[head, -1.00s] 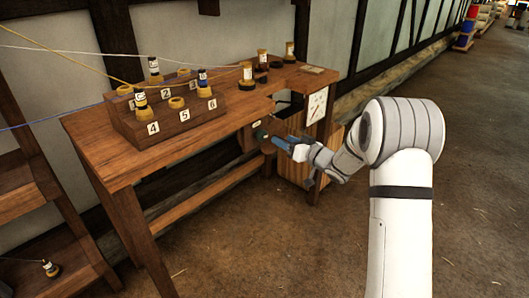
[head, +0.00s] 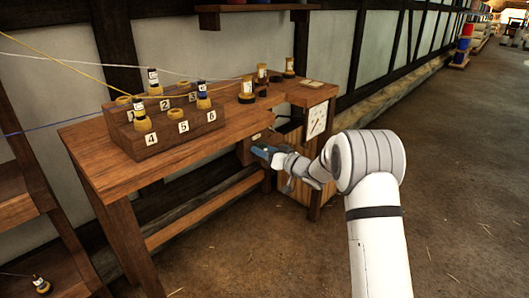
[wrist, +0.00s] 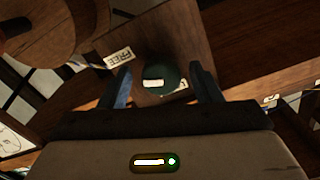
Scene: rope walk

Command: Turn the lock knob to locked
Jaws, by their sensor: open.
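The lock knob (wrist: 160,76) is a round dark green knob with a white bar mark, on a wooden panel in the wrist view. A tag reading FREE (wrist: 120,57) is to its upper left. A second pale tag at its lower right is partly hidden, and I cannot read it. My gripper (wrist: 160,70) is open, with one blue finger on each side of the knob. Whether the fingers touch it I cannot tell. In the head view my gripper (head: 262,151) is at the bench front and hides the knob.
The wooden bench (head: 95,160) carries a numbered rack (head: 165,137) with several bobbins. A cabinet with a dial plate (head: 317,119) stands right of my gripper. Yellow, white and blue cords cross at the left. The floor (head: 450,200) at the right is open.

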